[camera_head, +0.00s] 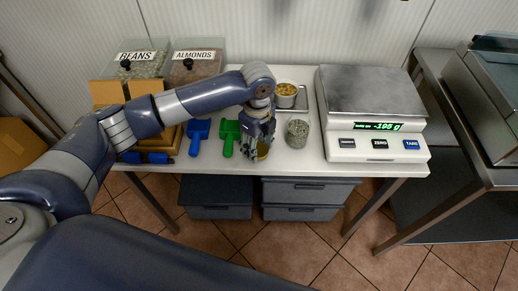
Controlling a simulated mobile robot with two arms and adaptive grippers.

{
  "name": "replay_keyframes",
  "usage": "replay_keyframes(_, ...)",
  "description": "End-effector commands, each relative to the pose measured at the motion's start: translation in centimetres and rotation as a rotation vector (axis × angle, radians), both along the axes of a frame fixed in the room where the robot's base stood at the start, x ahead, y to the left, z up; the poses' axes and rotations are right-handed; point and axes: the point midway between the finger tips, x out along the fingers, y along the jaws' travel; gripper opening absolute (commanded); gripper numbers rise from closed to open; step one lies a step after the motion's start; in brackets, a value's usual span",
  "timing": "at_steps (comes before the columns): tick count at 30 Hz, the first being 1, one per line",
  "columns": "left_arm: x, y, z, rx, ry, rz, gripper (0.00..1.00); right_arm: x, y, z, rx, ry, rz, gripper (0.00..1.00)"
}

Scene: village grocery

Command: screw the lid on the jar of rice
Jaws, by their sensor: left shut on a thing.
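My left gripper (262,153) points down near the front edge of the white table. It is shut on a small yellowish round thing (263,150), mostly hidden by the fingers; I cannot tell whether this is the lid or a jar. A small clear jar (297,133) with pale, speckled contents stands upright just to the right of the gripper, apart from it. Whether it holds rice, and whether its top is open, is too small to tell. My right gripper is not in view.
A container of yellow-brown bits (287,90) stands on a metal tray behind the jar. A scale (372,95) reading -195 g fills the table's right. Blue (199,133) and green (230,135) scoops lie left of the gripper. Bins marked BEANS (138,65) and ALMONDS (195,66) stand at back left.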

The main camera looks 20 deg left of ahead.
Motion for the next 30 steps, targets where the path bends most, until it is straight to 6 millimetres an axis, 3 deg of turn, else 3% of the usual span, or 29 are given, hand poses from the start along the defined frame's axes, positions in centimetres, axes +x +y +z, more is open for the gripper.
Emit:
replay_keyframes(8, 0.0, 0.0, 0.4, 0.000, -0.001, 0.001, 0.36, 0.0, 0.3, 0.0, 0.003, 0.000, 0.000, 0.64)
replay_keyframes(16, 0.1, 0.0, 3.6, -0.001, -0.003, 0.001, 0.36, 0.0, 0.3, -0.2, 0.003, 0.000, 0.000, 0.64)
replay_keyframes(20, -2.2, -1.1, 3.7, -0.001, 0.002, -0.005, 0.36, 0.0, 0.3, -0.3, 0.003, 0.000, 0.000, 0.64)
replay_keyframes(30, -10.3, -5.2, 4.6, -0.002, 0.000, -0.007, 0.36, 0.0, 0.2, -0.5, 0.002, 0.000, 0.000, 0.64)
